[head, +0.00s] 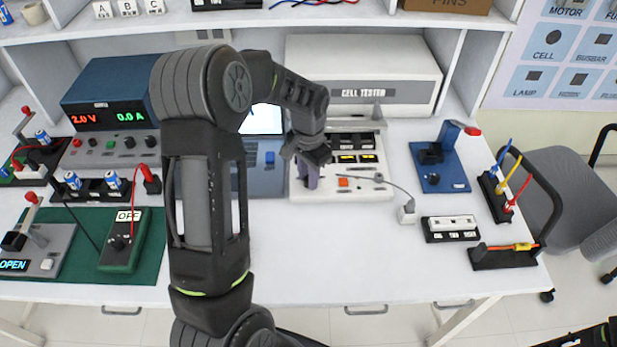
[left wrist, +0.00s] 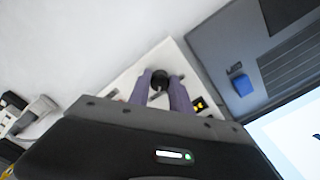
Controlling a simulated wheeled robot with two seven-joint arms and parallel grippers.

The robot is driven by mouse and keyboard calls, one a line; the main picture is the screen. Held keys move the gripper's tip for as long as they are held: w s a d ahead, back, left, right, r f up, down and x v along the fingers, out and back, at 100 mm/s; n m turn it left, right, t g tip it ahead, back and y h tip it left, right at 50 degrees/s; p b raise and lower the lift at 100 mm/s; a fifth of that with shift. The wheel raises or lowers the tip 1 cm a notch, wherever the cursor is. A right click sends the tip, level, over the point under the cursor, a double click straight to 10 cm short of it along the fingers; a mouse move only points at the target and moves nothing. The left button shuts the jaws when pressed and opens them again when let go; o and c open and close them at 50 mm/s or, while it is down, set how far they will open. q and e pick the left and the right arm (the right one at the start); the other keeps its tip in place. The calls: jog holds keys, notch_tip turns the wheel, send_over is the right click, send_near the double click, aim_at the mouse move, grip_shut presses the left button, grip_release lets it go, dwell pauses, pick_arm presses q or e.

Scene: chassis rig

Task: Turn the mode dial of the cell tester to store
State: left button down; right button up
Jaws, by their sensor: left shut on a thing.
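The cell tester is a white unit (head: 420,75) labelled CELL TESTER, with a white control panel (head: 345,192) in front of it. The mode dial, a round black knob, shows in the left wrist view (left wrist: 160,77). My left gripper (head: 309,182) reaches down to the left part of this panel. In the left wrist view its purple fingers (left wrist: 160,88) are closed around the dial, one on each side. In the head view the gripper hides the dial. I cannot read the dial's setting or its markings.
A laptop (head: 262,182) stands left of the panel, close to my left arm. A blue fixture (head: 440,165) and a black-and-white tray (head: 450,229) lie right. The front middle of the table is clear.

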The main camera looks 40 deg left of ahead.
pick_arm(q)
jog(key=shift+m, duration=0.9)
jog(key=c, duration=1.2)
grip_release()
jog(key=shift+o, duration=0.2)
jog(key=shift+r+b, duration=0.4)
jog(key=shift+r, duration=3.55)
